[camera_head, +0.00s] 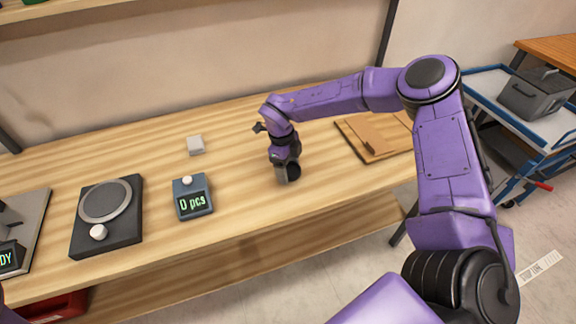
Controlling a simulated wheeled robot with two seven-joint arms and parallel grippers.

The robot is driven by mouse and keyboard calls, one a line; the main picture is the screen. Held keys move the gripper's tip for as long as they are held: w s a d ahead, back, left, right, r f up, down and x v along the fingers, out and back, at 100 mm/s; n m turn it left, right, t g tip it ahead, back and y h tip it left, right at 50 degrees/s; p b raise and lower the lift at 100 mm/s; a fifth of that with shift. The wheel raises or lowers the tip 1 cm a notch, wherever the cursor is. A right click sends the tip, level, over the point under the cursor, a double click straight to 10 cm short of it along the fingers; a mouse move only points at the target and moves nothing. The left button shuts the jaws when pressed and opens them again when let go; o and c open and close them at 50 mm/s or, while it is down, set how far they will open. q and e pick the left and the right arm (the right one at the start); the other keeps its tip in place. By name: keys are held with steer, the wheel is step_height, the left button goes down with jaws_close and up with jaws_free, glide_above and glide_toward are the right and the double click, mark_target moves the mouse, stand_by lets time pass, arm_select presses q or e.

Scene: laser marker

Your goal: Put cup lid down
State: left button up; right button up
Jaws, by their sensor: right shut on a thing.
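My right gripper (286,175) points down over the middle of the wooden bench, close to its top. It is shut on a small dark round thing (294,171). The thing is partly hidden by the gripper, and it is too small to tell whether it is the cup lid. I cannot tell whether it touches the bench. No other cup lid or cup can be clearly made out. My left gripper is not in view.
A brown board (370,136) lies right. A trolley holds a grey box (537,93).

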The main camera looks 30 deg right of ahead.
steer(key=shift+s, duration=0.1)
steer(key=o, duration=1)
steer(key=shift+f, duration=0.1)
steer(key=r, duration=0.4)
steer(key=w+r, duration=0.1)
steer(key=r, duration=0.3)
steer(key=a+r+b, duration=0.1)
steer(key=r, duration=0.3)
steer(key=shift+w+r, duration=0.15)
steer(key=shift+w, duration=0.15)
